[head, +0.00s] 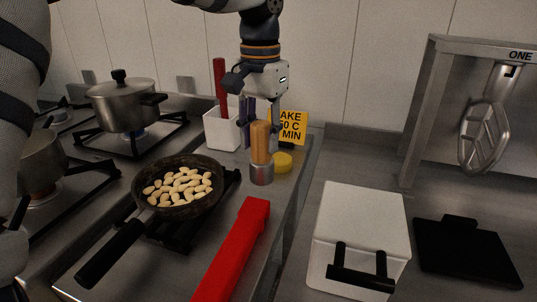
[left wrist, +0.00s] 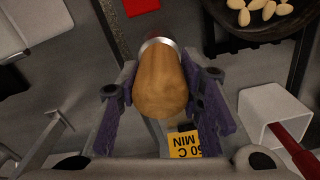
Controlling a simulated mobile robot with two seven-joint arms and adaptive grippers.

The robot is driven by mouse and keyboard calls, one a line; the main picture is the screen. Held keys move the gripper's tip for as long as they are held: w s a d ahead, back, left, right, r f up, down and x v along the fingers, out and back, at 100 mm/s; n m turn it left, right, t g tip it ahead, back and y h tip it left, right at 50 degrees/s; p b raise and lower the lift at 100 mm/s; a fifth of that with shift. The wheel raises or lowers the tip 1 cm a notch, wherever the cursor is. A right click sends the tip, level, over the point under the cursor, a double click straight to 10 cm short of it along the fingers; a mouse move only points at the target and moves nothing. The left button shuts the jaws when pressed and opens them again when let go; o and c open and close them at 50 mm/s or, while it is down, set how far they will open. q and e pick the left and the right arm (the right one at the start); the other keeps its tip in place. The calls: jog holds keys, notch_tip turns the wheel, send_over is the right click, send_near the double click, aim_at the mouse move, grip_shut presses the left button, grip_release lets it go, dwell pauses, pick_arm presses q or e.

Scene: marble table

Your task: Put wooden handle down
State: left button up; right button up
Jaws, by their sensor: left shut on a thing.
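The wooden handle (head: 260,142) is upright, with a grey metal end (head: 262,172) at the bottom. It is at the right part of the stove counter, beside the pan. I cannot tell whether its metal end touches the counter. My left gripper (head: 261,122) comes from above and behind, shut on the handle. In the left wrist view the wooden handle (left wrist: 160,84) lies between the purple fingers of the gripper (left wrist: 163,100), its metal end pointing away from the camera. My right gripper is not in view.
A pan of pale beans (head: 133,200) stands to the left. A red bar (head: 233,250) lies in front. A yellow disc (head: 283,162), a yellow sign (head: 294,124) and a white holder (head: 221,131) are close by. A white box (head: 360,225) stands right, beyond the counter edge.

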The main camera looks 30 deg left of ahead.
aim_at(268, 155)
pick_arm(q)
jog(key=shift+w+d+f, duration=0.2)
jog(key=shift+w+f, duration=0.3)
jog(key=shift+f, duration=0.2)
jog(key=f, duration=0.3)
jog(key=shift+w+d+f, duration=0.1)
jog(key=shift+w+f, duration=0.15)
jog(key=shift+w, duration=0.05)
jog(key=o, duration=1.1)
jog(key=shift+f, duration=0.1)
notch_tip(268, 155, up, 12)
jog(key=shift+s+r+b, duration=0.1)
jog(key=shift+r+b, duration=0.05)
jog(key=shift+b, duration=0.2)
